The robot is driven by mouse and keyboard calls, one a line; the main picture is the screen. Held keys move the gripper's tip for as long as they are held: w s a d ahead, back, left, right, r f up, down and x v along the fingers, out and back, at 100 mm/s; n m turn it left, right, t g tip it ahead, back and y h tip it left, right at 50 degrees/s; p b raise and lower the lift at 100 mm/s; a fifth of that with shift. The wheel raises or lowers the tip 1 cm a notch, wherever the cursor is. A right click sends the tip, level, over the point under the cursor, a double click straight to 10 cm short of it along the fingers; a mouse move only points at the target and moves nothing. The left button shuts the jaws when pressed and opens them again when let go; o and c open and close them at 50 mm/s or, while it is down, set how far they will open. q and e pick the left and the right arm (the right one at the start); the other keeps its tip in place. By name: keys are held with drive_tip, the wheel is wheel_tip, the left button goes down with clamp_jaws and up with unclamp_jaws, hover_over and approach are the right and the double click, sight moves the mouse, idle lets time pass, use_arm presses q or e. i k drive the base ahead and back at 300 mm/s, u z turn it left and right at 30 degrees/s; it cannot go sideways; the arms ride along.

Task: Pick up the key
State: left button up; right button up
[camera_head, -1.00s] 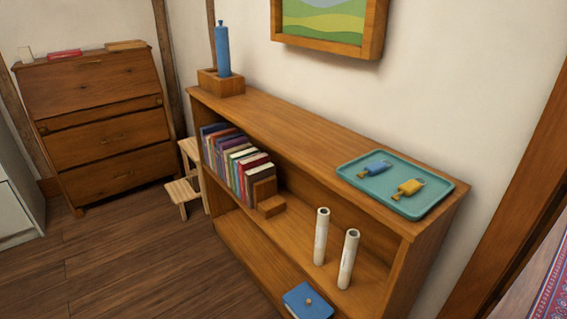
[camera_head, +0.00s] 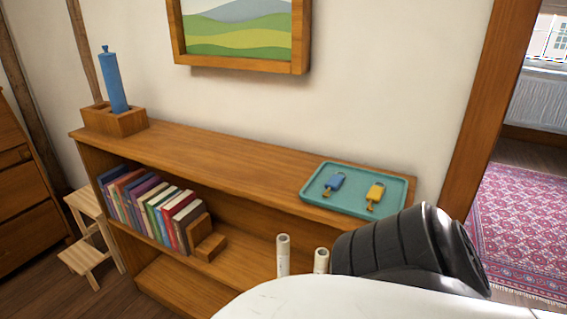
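Two key-like items lie apart on a teal tray (camera_head: 348,206) at the right end of the wooden shelf's top. One is a blue key (camera_head: 334,183), on the left. The other is a yellow key (camera_head: 375,195), on the right. I cannot tell from the picture which one the task means. A white and dark grey part of my own arm fills the lower right, in front of the tray and the shelf's right end. Neither gripper's fingers show in this view.
The bookshelf (camera_head: 230,165) holds books (camera_head: 150,208), a wooden bookend (camera_head: 205,240) and two white tubes (camera_head: 283,256), partly behind my arm. A blue bottle-like object (camera_head: 114,82) stands in a wooden box (camera_head: 118,121). A step stool (camera_head: 88,235) is at left; a doorway with a rug (camera_head: 520,225) is at right.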

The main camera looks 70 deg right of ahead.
sight(335, 181)
drive_tip(key=i, duration=1.5)
drive_tip(key=z, duration=2.15)
